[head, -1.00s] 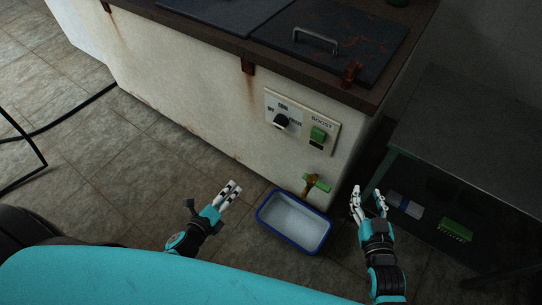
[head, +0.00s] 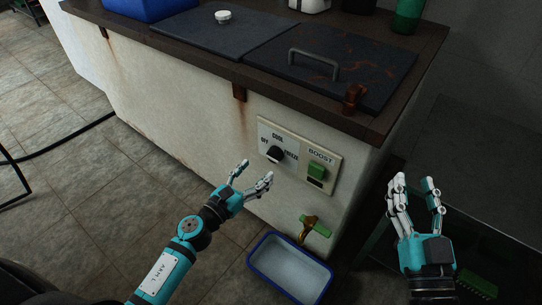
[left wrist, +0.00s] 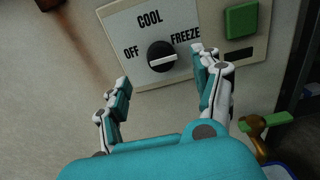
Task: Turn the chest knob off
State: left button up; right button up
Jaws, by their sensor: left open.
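The round black knob (head: 276,154) sits on a cream panel (head: 264,126) on the front of the white chest (head: 185,115). In the left wrist view the knob (left wrist: 161,56) lies under COOL, between OFF on the left and FREEZE on the right. Its white mark lies nearly level, with its end toward the FREEZE side. My left gripper (head: 256,172) is open and empty, just below and left of the knob. In the left wrist view its fingers (left wrist: 162,67) straddle the knob, apart from it. My right gripper (head: 414,183) is open and empty to the right of the chest.
A green BOOST button (head: 317,172) is right of the knob. Below are a brass tap with a green handle (head: 317,227) and a blue-rimmed tray (head: 254,256) on the floor. The dark lids (head: 345,75) are closed on top. A dark bench (head: 470,180) stands at the right.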

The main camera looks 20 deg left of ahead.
aim_at(272, 157)
pick_arm(q)
jog(key=x, duration=0.6)
jog(key=shift+w, duration=0.15)
jog(key=shift+w+d, duration=0.25)
jog(key=shift+w, duration=0.35)
pick_arm(e)
jog(key=shift+f, duration=0.3)
pick_arm(q)
jog(key=c, duration=1.2)
jog(key=shift+o, duration=0.2)
